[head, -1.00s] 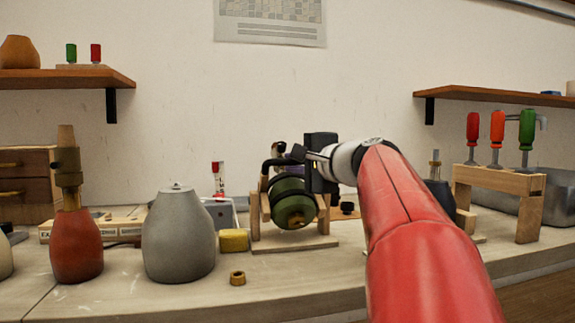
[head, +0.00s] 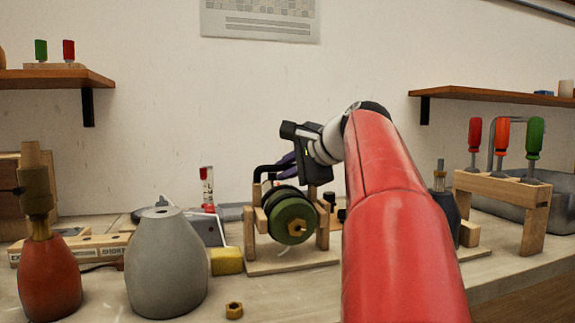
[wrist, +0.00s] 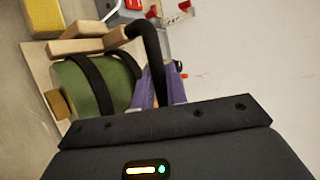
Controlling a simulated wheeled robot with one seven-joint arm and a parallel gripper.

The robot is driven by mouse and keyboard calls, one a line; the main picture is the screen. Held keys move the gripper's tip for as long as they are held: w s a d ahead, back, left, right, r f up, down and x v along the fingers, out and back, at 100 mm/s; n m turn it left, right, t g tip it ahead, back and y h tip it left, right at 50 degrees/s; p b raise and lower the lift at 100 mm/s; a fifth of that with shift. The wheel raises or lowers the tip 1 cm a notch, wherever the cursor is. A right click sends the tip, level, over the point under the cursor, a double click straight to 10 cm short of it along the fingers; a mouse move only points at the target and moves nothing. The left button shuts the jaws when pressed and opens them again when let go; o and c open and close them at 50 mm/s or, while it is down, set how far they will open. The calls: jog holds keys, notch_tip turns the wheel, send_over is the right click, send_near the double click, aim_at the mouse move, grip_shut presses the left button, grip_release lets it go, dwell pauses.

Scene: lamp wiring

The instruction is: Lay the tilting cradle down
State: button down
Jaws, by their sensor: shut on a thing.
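The tilting cradle (head: 262,217) is a wooden frame on a flat board, with a black bar handle (head: 270,168) at its back. A green lamp body (head: 292,214) lies in it under dark straps, its brass end (head: 296,229) facing me, close to level. My gripper (head: 286,162) is above and behind the cradle, its purple fingers shut on the black handle. In the wrist view, the handle (wrist: 146,40) runs to the purple fingers (wrist: 173,84), beside the strapped green body (wrist: 108,80). The exact grip contact is partly hidden.
A grey lamp body (head: 165,265), a yellow block (head: 226,261) and a brass nut (head: 234,310) stand left of the cradle. A red lamp body (head: 48,280) is farther left. A screwdriver rack (head: 500,187) stands right, beyond my arm.

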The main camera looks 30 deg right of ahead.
jog(key=shift+w+d+g, duration=0.15)
jog(key=shift+w+g, duration=0.35)
jog(key=shift+g, duration=0.1)
dwell(0.4)
jog(key=c, duration=1.4)
grip_release()
jog(key=shift+w, duration=0.15)
jog(key=v, duration=0.7)
jog(key=shift+s+r, duration=0.2)
jog(key=shift+s, duration=0.15)
jog(key=shift+d, duration=0.15)
